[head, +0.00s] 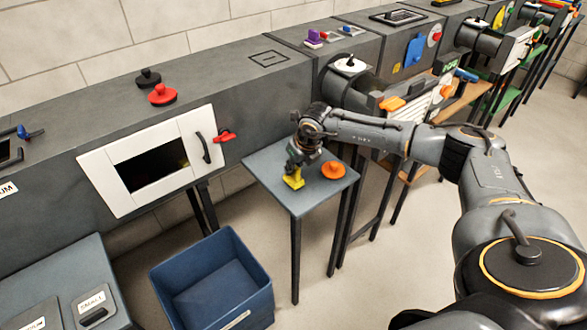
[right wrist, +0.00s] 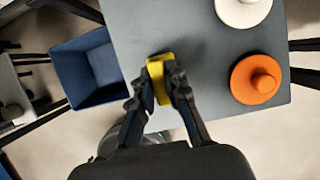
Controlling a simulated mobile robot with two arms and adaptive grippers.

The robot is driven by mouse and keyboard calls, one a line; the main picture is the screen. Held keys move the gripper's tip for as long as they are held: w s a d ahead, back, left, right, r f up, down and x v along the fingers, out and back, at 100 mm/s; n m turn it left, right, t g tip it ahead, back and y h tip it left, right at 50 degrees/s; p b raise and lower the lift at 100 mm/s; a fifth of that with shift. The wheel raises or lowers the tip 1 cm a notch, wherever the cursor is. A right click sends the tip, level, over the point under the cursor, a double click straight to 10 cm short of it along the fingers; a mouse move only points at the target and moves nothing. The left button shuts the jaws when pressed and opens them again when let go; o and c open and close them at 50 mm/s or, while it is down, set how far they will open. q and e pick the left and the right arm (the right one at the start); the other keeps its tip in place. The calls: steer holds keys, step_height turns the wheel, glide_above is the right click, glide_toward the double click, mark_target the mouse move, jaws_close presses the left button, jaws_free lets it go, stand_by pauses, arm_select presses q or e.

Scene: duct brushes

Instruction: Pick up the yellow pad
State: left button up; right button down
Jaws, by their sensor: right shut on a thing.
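The yellow pad (head: 293,181) is at the front of the small grey table (head: 264,166) in the head view. My right gripper (head: 295,163) reaches down onto it from above. In the right wrist view, the two dark fingers of the right gripper (right wrist: 160,84) are closed on either side of the yellow pad (right wrist: 155,69), which sits between their tips near the table's edge. The fingers hide part of the pad. I cannot tell whether it touches the tabletop. My left gripper is not in view.
An orange round pad (head: 333,170) lies right of the yellow one. A white round pad (right wrist: 243,8) shows in the wrist view. A blue bin (head: 213,283) stands on the floor to the left. A duct with a white-framed opening (head: 150,160) runs behind.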

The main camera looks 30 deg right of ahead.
step_height(320, 180, up, 3)
steer(key=shift+s+a+r+p, duration=0.1)
steer(key=shift+r+p, duration=0.05)
steer(key=shift+p, duration=0.8)
steer(key=s+a+r+p, duration=0.6)
steer(key=s+a+r, duration=0.3)
steer(key=a, duration=0.1)
steer(key=shift+s, duration=0.2)
steer(key=shift+f, duration=0.1)
